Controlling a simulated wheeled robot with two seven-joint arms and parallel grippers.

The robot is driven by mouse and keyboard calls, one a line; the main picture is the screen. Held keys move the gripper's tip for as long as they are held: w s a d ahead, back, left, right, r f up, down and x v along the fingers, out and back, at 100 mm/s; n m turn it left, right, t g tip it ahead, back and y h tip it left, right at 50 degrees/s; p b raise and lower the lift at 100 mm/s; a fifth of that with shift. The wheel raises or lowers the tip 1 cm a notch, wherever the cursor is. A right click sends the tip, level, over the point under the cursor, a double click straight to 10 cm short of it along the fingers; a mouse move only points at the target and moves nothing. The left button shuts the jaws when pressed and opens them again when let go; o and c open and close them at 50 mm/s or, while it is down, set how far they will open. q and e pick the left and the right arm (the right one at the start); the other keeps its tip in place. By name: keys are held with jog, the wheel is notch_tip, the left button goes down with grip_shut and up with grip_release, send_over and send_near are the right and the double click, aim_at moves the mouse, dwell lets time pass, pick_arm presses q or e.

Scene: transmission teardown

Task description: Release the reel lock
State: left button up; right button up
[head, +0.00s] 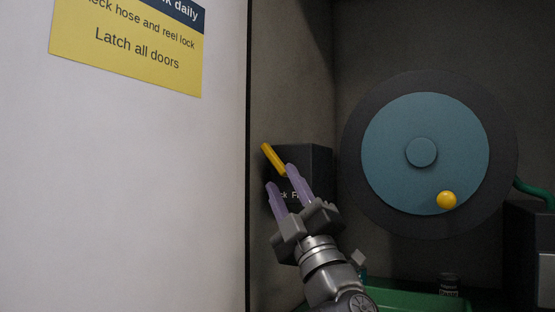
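The reel lock is a dark box (312,163) on the left wall of the cabinet, with a yellow lever (273,159) on it. The lever slants from upper left to lower right. White lettering on the box is partly hidden by my gripper; only "ck F" shows.
A white panel (130,210) with a yellow notice (130,50) fills the left side. A green hose (533,190) runs at the right edge above a dark block (530,232). A green object (410,298) and a small dark cylinder (449,286) are below the reel.

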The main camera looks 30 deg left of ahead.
aim_at(273, 160)
pick_arm(q)
jog(key=p+x, duration=0.4)
jog(key=x, duration=0.3)
jog(key=shift+w+r, duration=0.1)
jog(key=shift+r, duration=0.05)
jog(key=shift+w+a+r, duration=0.1)
jog(key=shift+a, duration=0.15)
jog(key=shift+c, duration=0.4)
grip_shut()
dwell(0.9)
